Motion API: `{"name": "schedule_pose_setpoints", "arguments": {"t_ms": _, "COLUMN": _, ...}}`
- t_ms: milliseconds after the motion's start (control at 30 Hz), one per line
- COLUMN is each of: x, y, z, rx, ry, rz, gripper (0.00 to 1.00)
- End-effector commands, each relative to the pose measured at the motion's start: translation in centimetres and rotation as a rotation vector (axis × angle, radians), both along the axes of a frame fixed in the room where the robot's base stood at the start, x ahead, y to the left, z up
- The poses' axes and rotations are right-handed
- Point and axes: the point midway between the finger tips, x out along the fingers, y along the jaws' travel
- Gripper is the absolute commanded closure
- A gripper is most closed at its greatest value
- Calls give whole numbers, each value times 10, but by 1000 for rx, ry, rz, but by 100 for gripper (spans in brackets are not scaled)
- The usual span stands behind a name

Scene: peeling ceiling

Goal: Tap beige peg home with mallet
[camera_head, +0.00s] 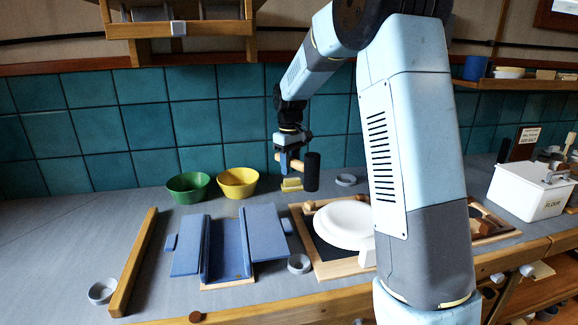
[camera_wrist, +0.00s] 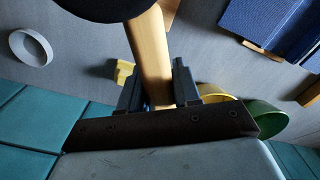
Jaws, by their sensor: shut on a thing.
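My gripper (camera_head: 285,163) is shut on the wooden handle of a mallet and holds it up above the back of the grey counter. The mallet's black head (camera_head: 312,172) hangs to the right of the gripper. In the wrist view the pale handle (camera_wrist: 150,48) runs between my two fingers (camera_wrist: 157,92), and the dark head (camera_wrist: 103,5) is cut off at the top edge. A small yellow block (camera_head: 291,185) is on the counter, below and behind the mallet; it also shows in the wrist view (camera_wrist: 124,72). I cannot make out a beige peg for certain.
Green (camera_head: 188,187) and yellow (camera_head: 237,184) bowls stand left of the mallet. A blue folded piece (camera_head: 228,247), a wooden bar (camera_head: 134,262) and a white plate (camera_head: 343,222) lie in front. A grey ring (camera_head: 346,180) sits right of the mallet. A flour box (camera_head: 528,192) stands far right.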

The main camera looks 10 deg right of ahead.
Motion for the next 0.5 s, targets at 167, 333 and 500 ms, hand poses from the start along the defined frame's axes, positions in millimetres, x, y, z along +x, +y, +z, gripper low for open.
{"name": "schedule_pose_setpoints", "arguments": {"t_ms": 167, "x": 0, "y": 0, "z": 0, "rx": 0, "ry": -1, "rz": 0, "gripper": 100}}
{"name": "schedule_pose_setpoints", "arguments": {"t_ms": 333, "x": 0, "y": 1, "z": 0, "rx": 0, "ry": 0, "rz": 1, "gripper": 100}}
{"name": "schedule_pose_setpoints", "arguments": {"t_ms": 500, "x": 0, "y": 1, "z": -27, "rx": -1, "ry": 3, "rz": 1, "gripper": 100}}
